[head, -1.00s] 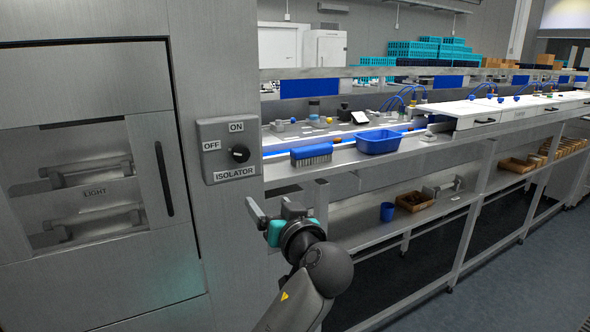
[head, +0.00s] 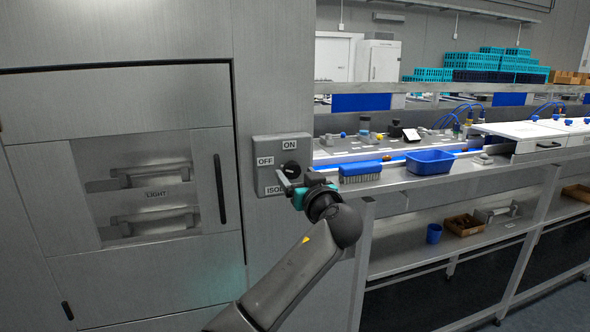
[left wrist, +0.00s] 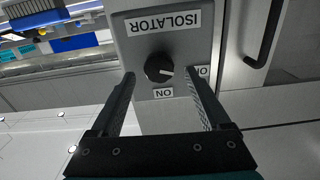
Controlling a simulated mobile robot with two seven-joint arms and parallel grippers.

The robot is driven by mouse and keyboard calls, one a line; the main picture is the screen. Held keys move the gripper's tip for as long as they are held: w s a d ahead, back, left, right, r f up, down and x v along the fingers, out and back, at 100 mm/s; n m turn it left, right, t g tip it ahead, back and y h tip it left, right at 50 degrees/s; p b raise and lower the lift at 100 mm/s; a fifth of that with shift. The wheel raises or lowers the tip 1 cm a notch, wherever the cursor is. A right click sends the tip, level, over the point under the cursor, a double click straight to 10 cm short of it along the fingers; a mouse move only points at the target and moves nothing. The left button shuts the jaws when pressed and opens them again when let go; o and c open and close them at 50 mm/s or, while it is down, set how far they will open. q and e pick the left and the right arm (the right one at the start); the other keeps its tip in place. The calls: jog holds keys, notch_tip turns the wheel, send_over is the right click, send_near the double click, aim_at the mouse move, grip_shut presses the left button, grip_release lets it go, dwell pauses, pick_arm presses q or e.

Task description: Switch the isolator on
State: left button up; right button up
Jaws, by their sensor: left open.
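The isolator (head: 262,147) is a grey box on the steel column, with ON at the top, OFF at the left and a black rotary knob (head: 291,169). My left gripper (head: 294,181) is open and empty in front of its lower part, hiding much of the ISOLATOR label and part of the knob. In the left wrist view the box is upside down. The knob (left wrist: 157,68) lies beyond and between the open fingertips (left wrist: 159,76); its white mark points toward the OFF label, which a finger partly covers. Contact cannot be seen. My right gripper is not in view.
A steel cabinet (head: 110,95) with a dark vertical handle (head: 219,188) stands left of the isolator. To the right, a bench carries a blue brush (head: 360,170) and a blue tub (head: 430,162). Open floor (head: 555,305) lies at the lower right.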

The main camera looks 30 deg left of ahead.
pick_arm(q)
jog(key=shift+x, duration=1.05)
grip_shut()
